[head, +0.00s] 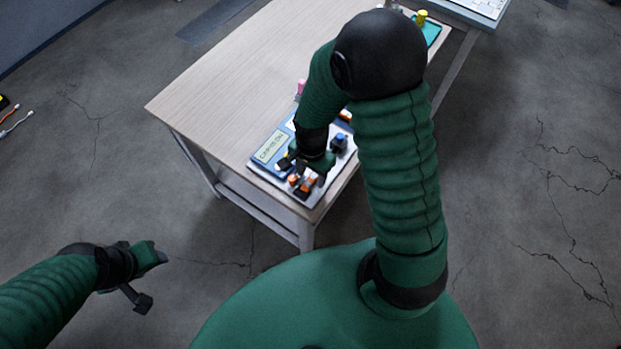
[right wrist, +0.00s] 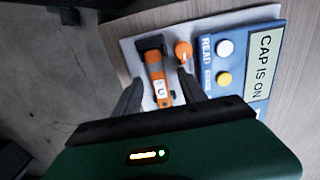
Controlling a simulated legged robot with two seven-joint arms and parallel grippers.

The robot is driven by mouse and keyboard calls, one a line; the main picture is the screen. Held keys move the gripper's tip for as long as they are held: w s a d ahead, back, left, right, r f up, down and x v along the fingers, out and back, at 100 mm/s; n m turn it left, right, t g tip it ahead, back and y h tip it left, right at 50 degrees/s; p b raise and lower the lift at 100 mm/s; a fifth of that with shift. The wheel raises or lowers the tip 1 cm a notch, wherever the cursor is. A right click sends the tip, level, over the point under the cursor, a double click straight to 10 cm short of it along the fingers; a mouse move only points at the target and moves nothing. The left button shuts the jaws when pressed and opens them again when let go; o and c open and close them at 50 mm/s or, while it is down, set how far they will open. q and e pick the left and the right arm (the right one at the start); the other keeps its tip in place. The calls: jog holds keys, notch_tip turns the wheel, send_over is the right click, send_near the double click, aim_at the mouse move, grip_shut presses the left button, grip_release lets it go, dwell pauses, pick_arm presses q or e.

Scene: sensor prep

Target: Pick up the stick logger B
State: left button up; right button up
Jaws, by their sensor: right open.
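In the right wrist view an orange stick logger (right wrist: 158,80) with a dark cap lies on a pale tray (right wrist: 128,45). Its small white label is too unclear to read as B. My right gripper (right wrist: 158,92) is open, with one finger on each side of the orange stick and nothing clamped. In the head view the right gripper (head: 303,166) hangs low over the tray's near end, beside small orange pieces (head: 307,182), and partly hides them. My left gripper (head: 150,277) is open and empty, away from the table at lower left.
An orange knob (right wrist: 183,50) stands close to the logger. A blue piece (head: 340,141) stands right of the gripper. The wooden table's left part (head: 220,90) is clear.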

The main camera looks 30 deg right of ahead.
jog(key=shift+d+f, duration=0.35)
jog(key=shift+f, duration=0.2)
jog(key=shift+d, duration=0.3)
jog(key=shift+w+a+r, duration=0.1)
jog(key=shift+a, duration=0.4)
grip_shut()
jog(key=shift+d, duration=0.2)
jog(key=shift+d, duration=0.1)
